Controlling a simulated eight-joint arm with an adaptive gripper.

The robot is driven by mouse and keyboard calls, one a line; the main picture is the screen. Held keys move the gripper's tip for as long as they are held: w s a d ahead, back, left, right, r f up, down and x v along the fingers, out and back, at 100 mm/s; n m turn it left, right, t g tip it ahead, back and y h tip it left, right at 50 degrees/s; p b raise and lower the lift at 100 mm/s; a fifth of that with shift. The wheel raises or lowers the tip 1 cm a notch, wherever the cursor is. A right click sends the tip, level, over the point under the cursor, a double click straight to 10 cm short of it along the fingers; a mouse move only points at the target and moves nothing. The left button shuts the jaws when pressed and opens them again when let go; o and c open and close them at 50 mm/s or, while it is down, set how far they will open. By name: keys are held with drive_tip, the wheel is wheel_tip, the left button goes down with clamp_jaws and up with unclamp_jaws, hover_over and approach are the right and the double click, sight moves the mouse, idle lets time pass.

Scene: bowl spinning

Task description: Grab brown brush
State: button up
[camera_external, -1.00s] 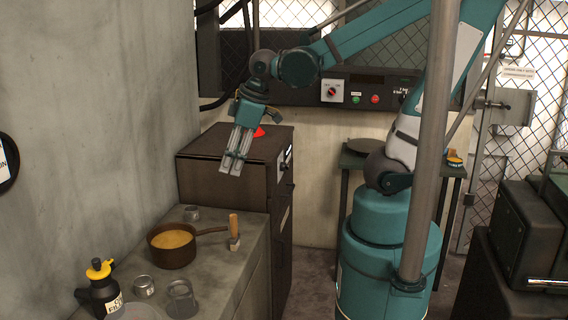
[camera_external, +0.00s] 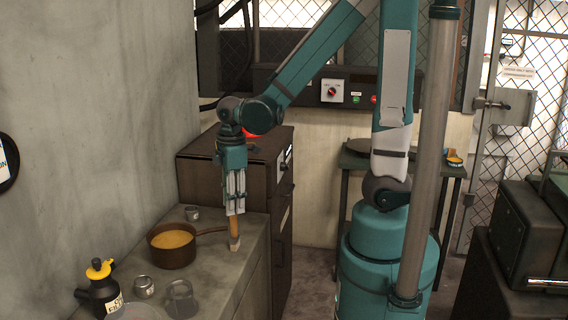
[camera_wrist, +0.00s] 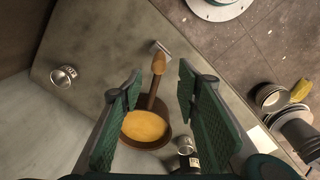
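The brown brush stands upright on the grey counter, its wooden handle (camera_external: 234,227) up and its pale end (camera_external: 235,243) down. It also shows in the wrist view (camera_wrist: 159,63), between and beyond my fingertips. My gripper (camera_external: 235,211) points straight down over the brush, its fingers overlapping the upper handle in the external view. In the wrist view my gripper (camera_wrist: 160,76) is open, with a wide gap between the fingers. The upper handle is partly hidden in the external view, and I cannot tell whether a finger touches it.
A brown pan (camera_external: 172,255) with yellow contents stands left of the brush, its handle reaching toward the brush. Small metal cups (camera_external: 192,213), a glass jar (camera_external: 181,298) and a black-and-yellow bottle (camera_external: 101,288) stand on the counter (camera_external: 222,275). A dark cabinet (camera_external: 196,165) rises behind.

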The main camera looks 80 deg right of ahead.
sight(237, 232)
drive_tip(key=shift+d+f+n+g, duration=0.15)
drive_tip(key=shift+f+n, duration=0.05)
drive_tip(key=shift+f, duration=0.5)
drive_tip(key=shift+d+f+n+g, duration=0.15)
drive_tip(key=shift+f+n, duration=0.05)
drive_tip(key=shift+f, duration=0.5)
drive_tip(key=shift+f+b, duration=0.5)
drive_tip(key=shift+f, duration=0.8)
drive_tip(key=shift+f, duration=0.1)
drive_tip(key=shift+f+b, duration=0.6)
drive_tip(key=shift+f, duration=1.9)
drive_tip(key=shift+c, duration=0.3)
drive_tip(key=c, duration=1)
